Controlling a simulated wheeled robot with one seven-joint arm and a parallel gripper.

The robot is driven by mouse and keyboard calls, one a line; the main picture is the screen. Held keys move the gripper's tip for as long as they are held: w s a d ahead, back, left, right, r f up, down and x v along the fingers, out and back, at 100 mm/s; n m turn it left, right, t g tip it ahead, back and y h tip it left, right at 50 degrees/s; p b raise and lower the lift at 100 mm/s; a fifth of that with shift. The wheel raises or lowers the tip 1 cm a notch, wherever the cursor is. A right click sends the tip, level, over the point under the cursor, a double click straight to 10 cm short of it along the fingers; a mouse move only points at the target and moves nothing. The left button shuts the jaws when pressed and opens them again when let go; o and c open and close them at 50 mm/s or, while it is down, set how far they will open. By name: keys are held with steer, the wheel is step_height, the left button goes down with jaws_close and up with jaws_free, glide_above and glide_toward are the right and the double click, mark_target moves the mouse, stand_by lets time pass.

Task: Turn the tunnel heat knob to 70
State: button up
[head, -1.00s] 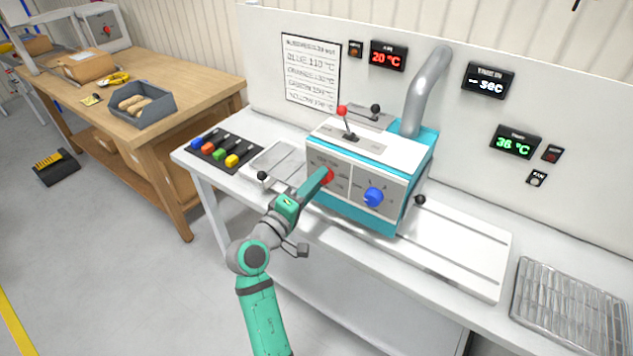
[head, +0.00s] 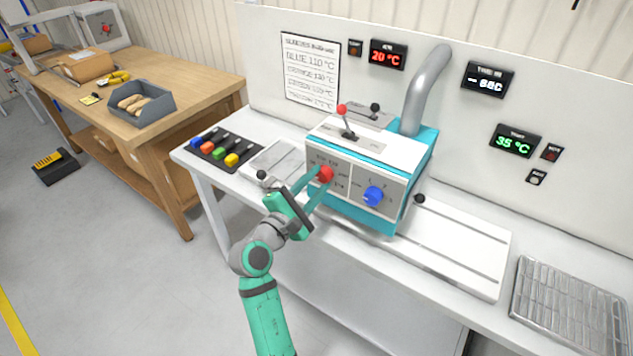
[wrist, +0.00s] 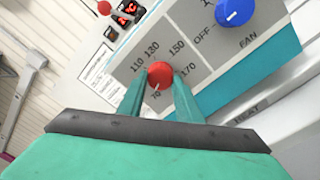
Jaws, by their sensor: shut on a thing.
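The tunnel heat knob is the red knob (head: 326,174) on the left of the front panel of the white and teal tunnel machine (head: 350,205). In the wrist view the red knob (wrist: 160,74) sits between my two fingers, with marks 110, 130, 150 and 170 around its far side. Its white pointer line faces the near side, toward a small, partly hidden label that looks like 70. My gripper (head: 318,184) is shut on the knob, one finger on each side; it also shows in the wrist view (wrist: 158,84).
The blue fan knob (head: 373,196) is right of the red knob. A black-tipped lever (head: 262,175) stands close to my gripper on the left. A red-tipped lever (head: 343,112) tops the machine. A wire rack (head: 570,305) lies at the bench's right.

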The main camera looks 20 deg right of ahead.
steer(key=shift+s+f+n, duration=0.1)
steer(key=shift+f+n, duration=0.05)
steer(key=shift+n, duration=0.85)
steer(key=o, duration=1)
steer(key=shift+o, duration=0.2)
steer(key=v, duration=1)
steer(key=shift+s+a, duration=0.25)
steer(key=shift+a, duration=0.05)
